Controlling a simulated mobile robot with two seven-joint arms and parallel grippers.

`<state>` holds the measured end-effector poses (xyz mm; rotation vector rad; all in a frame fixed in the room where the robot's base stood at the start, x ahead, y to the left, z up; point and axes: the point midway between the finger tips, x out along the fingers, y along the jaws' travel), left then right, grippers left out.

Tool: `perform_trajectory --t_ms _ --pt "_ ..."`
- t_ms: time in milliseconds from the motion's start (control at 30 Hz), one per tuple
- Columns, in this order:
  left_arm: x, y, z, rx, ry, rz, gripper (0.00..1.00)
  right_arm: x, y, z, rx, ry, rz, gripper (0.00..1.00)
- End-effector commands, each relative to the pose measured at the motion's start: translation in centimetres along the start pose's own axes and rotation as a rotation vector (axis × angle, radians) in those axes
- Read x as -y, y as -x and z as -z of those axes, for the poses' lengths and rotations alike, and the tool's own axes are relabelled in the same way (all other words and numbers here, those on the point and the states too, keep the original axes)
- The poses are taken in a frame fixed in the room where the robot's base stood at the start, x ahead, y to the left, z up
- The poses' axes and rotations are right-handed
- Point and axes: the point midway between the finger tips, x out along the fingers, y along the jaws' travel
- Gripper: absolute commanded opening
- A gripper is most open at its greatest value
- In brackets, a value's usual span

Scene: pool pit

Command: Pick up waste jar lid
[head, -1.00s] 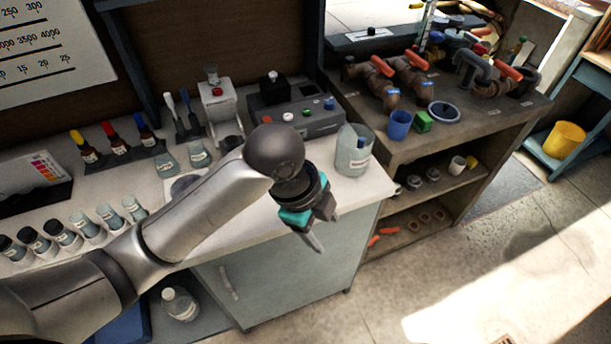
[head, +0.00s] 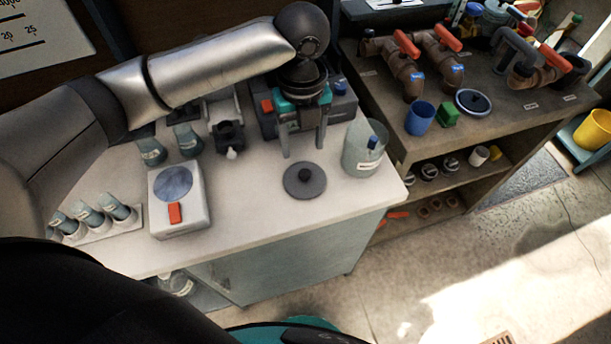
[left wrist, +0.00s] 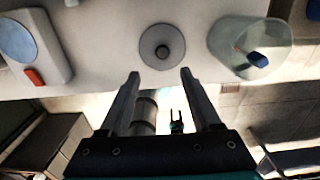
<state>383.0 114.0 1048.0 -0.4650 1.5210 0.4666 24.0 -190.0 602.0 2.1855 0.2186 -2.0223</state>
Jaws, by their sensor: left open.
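The waste jar lid (head: 291,188) is a round dark grey disc with a small black knob, flat on the white bench top. It also shows in the left wrist view (left wrist: 149,40), just ahead of the fingers. My left gripper (head: 303,150) is open and empty, its two fingers pointing down above and slightly behind the lid. In the left wrist view the fingertips (left wrist: 160,74) are spread wide, with the knob roughly centred between their lines. The clear waste jar (head: 355,160), with a blue-capped bottle inside, stands open to the right of the lid.
A white scale-like device (head: 190,217) with an orange button sits left of the lid. Small vials (head: 92,217) stand farther left. A grey control box (head: 342,105) is behind my gripper. The bench's front edge is close to the lid.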

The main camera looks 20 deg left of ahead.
Motion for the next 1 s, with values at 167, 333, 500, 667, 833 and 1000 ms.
perform_trajectory --t_ms 167,333,500,667,833,1000 --pt "0.1 -3.3 0.0 -0.001 0.002 0.000 0.64 0.0 -0.5 -0.3 0.006 0.000 0.000 0.54" --pt "0.1 -4.3 0.0 0.001 0.000 0.002 0.64 -0.1 -0.6 0.7 -0.010 0.000 -0.002 0.54" --pt "0.2 -6.4 0.0 -0.002 0.002 -0.001 0.64 -0.2 -0.9 1.3 -0.022 0.001 -0.003 0.54" --pt "0.4 -8.7 -0.1 -0.001 0.002 0.000 0.64 -0.2 -1.2 1.3 -0.022 0.001 -0.003 0.54" --pt "0.4 -9.5 -0.2 0.002 0.001 0.001 0.64 -0.2 -1.2 1.2 -0.022 0.001 -0.003 0.54" --pt "0.4 -9.5 -0.2 0.002 0.001 0.002 0.64 -0.2 -1.2 1.2 -0.021 0.002 -0.002 0.54"
